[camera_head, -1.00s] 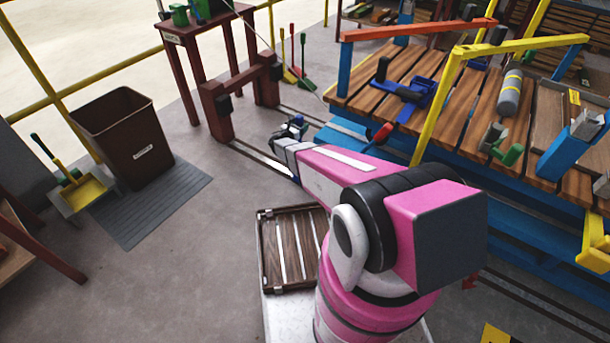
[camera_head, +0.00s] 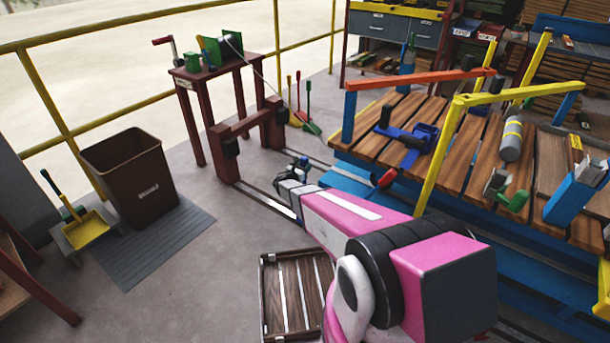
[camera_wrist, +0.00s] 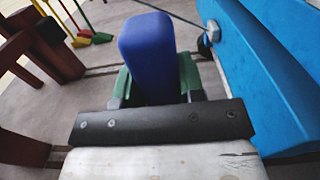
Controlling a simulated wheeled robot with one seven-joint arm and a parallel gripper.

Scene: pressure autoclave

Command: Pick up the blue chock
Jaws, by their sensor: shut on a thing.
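The blue chock (camera_wrist: 147,45) is a rounded, upright-looking blue block in the wrist view. My gripper (camera_wrist: 155,82) has its green-edged fingers on both sides of it and is shut on it. The chock's lower part is hidden between the fingers. In the head view my gripper (camera_head: 301,168) is small, at the far end of my pink arm, over the floor rails left of the blue-framed platform. The chock is too small there to make out clearly.
A blue beam (camera_wrist: 262,70) runs close along the right of my gripper in the wrist view. A dark red stand (camera_head: 226,150) is to the left on the rails. The slatted platform (camera_head: 375,130) is to the right. A cable (camera_head: 262,75) runs down from a green winch (camera_head: 218,50).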

